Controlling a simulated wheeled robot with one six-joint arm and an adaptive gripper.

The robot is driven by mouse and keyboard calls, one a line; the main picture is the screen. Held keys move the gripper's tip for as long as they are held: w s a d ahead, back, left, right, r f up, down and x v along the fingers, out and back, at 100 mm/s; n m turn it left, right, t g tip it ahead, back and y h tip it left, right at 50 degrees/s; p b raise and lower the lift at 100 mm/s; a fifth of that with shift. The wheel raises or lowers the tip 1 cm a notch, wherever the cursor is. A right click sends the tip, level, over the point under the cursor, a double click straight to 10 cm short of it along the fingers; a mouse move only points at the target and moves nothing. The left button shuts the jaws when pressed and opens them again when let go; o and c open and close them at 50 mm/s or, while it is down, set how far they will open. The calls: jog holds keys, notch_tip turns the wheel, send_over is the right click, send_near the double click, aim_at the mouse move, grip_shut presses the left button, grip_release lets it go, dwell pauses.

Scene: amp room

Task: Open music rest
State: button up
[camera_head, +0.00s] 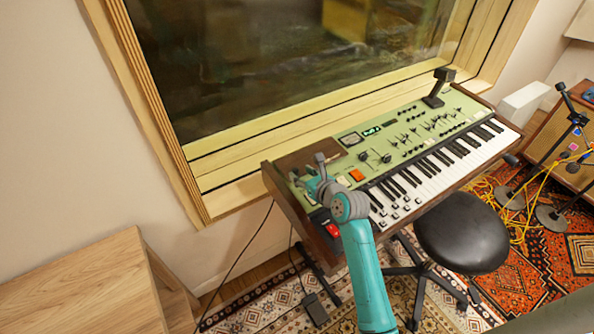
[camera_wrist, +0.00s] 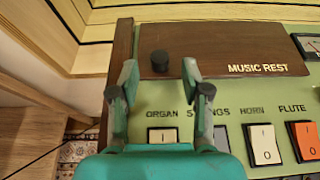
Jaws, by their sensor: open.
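The music rest (camera_wrist: 225,62) is a dark brown wooden panel with "MUSIC REST" lettering, lying flat at the top left of the green keyboard instrument. It also shows in the head view (camera_head: 300,158). A round black knob (camera_wrist: 160,62) stands near its left end. My gripper (camera_wrist: 160,76) is open, its two fingers on either side of the knob in the wrist view. No contact between fingers and knob shows. In the head view my gripper (camera_head: 317,168) is over the instrument's left end. The instrument (camera_head: 400,145) has black and white keys.
A window frame (camera_head: 152,105) runs behind the instrument. Switches (camera_wrist: 263,142) sit just below the music rest. A black stool (camera_head: 460,238) stands in front of the keys, and a wooden table (camera_head: 85,290) is at lower left. Microphone stands and cables are at right.

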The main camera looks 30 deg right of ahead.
aim_at(297, 171)
jog(key=shift+x, duration=1.75)
grip_shut()
